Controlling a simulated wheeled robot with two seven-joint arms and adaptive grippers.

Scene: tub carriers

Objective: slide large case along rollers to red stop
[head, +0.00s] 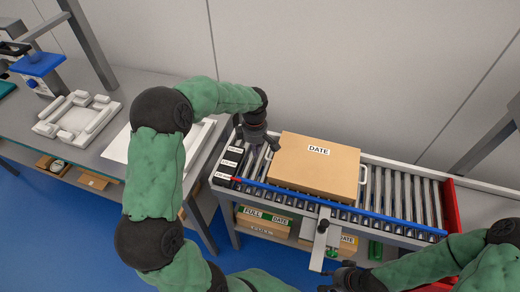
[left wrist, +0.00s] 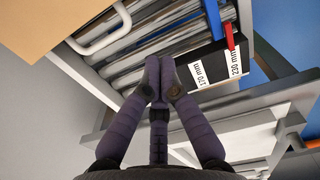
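The large tan case (head: 315,165) with a DATE label lies flat on the rollers (head: 405,192), left of the red stop (head: 452,207), with bare rollers between them. A pale handle (head: 363,174) shows on its right side; another handle (left wrist: 100,35) shows in the left wrist view. My left gripper (head: 266,147) is just left of the case, above the conveyor's left end. Its fingertips (left wrist: 162,77) are together and hold nothing visible. My right gripper (head: 345,280) is low at the front, apart from the case; its fingers are too unclear to judge.
A blue rail (head: 340,208) runs along the conveyor's front. Black blocks with size labels (left wrist: 205,68) stand at its left end. A grey bracket (head: 320,240) projects at the front. Boxes sit on the shelf below. A grey bench with white trays (head: 75,118) is at left.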

